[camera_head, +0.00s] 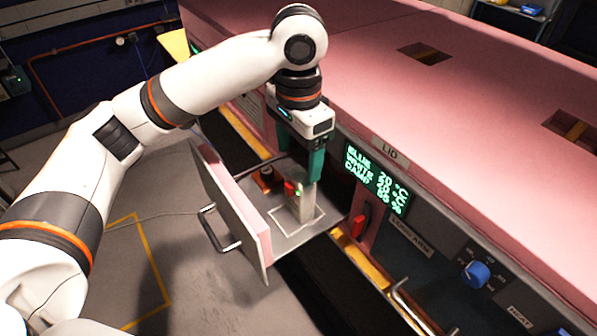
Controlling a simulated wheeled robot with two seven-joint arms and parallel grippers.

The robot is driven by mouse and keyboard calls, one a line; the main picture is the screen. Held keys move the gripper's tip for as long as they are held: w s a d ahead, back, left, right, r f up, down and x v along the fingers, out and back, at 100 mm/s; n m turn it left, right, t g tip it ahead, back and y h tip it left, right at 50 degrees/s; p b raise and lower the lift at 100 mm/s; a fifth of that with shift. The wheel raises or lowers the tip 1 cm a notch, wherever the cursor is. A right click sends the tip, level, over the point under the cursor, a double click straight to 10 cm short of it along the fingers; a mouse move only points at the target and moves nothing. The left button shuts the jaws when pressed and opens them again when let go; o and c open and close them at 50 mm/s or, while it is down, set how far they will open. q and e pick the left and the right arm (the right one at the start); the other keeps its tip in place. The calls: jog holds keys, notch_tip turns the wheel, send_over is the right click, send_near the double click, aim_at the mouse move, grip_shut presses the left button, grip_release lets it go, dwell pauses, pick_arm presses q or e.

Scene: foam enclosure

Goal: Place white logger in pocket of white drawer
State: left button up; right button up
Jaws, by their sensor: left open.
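The white logger (304,206) is a pale upright block with a small green light near its top. It stands in the open drawer (256,205), and its base appears to be inside the white-outlined square pocket (285,221) on the drawer floor. My left gripper (300,165) points down over the logger, with its green fingers apart. The right finger is close to the logger's top; I cannot tell whether it touches. My right gripper is not in view.
A red part (291,188) and a dark orange-brown part (266,178) are by the logger. The drawer's front panel, with a metal handle (220,230), stands to the left. The pink lid (420,110), display (377,180) and red lever (358,226) are to the right.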

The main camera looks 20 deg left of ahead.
pick_arm(q)
notch_tip(320, 180, up, 6)
jog(key=shift+f, duration=0.2)
dwell(0.4)
